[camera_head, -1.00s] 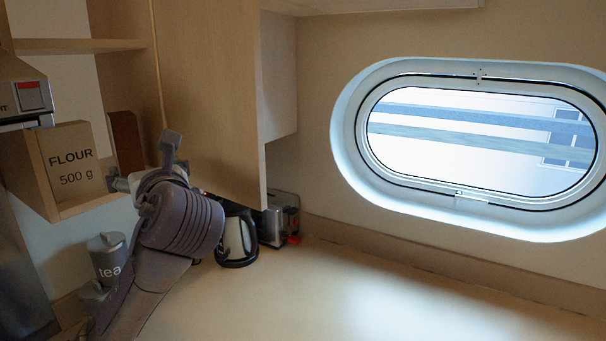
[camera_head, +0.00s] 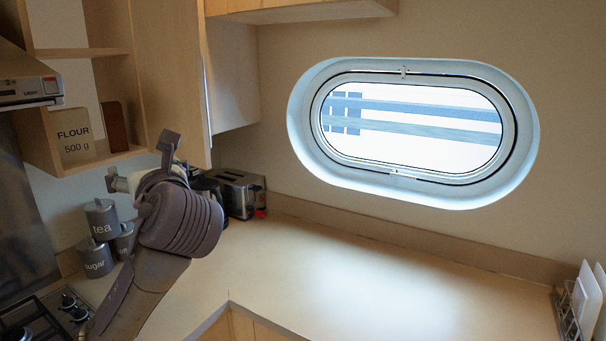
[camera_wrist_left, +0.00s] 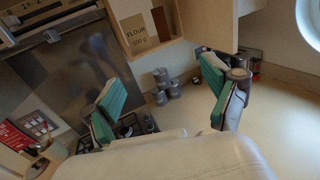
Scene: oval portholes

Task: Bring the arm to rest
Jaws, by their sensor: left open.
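My left arm rises from the lower left of the head view, with its dark ribbed wrist above the counter. My left gripper (camera_head: 142,165) is at its far end, seen partly from behind, in front of the wall cupboard. In the left wrist view my left gripper (camera_wrist_left: 160,72) is open, its two green-padded fingers wide apart with nothing between them. My right gripper is not in view.
The counter (camera_head: 290,270) is mostly clear. Tea (camera_head: 102,220) and sugar (camera_head: 96,257) canisters stand left of the arm, near the hob (camera_head: 45,318). A toaster (camera_head: 238,193) stands behind. A dish rack (camera_head: 570,308) is at the right edge.

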